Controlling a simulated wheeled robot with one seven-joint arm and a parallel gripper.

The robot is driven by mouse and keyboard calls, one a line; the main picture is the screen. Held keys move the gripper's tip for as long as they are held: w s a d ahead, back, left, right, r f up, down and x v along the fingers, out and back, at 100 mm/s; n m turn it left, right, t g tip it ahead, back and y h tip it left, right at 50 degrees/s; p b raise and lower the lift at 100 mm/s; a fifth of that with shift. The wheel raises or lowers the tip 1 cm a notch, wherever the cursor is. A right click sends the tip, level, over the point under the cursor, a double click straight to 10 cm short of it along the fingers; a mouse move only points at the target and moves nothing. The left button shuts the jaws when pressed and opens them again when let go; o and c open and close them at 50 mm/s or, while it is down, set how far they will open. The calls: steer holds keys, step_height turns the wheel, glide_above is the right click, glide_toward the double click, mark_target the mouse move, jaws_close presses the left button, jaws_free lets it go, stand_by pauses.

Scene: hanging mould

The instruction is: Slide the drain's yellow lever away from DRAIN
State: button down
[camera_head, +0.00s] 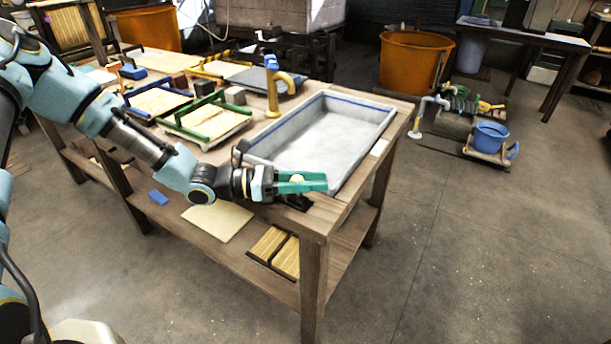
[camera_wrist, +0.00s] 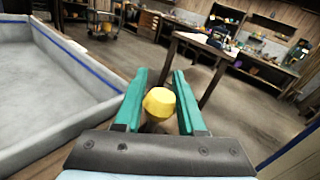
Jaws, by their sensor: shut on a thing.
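The drain's yellow lever shows as a rounded yellow knob (camera_wrist: 158,103) in the wrist view, and a bit of it (camera_head: 297,179) shows in the head view. It is at the near corner of the grey vat (camera_head: 283,131) with a blue line, on the wooden table. My gripper (camera_head: 318,181) has teal fingers, one on each side of the knob, and is shut on it. The fingers also show in the wrist view (camera_wrist: 160,80). A dark part lies under the fingers at the table edge. The lever's lower part and any DRAIN lettering cannot be made out.
A yellow tap (camera_head: 272,95) with a blue top stands at the vat's back left. Green (camera_head: 205,120) and blue (camera_head: 158,103) frames lie on the table to the left.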

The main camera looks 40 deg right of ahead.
steer(key=shift+s, duration=0.25)
steer(key=c, duration=0.5)
jaws_free()
steer(key=shift+w, duration=0.1)
steer(key=b+v, duration=0.2)
steer(key=v, duration=0.8)
steer(key=shift+w+a, duration=0.2)
steer(key=shift+a, duration=0.05)
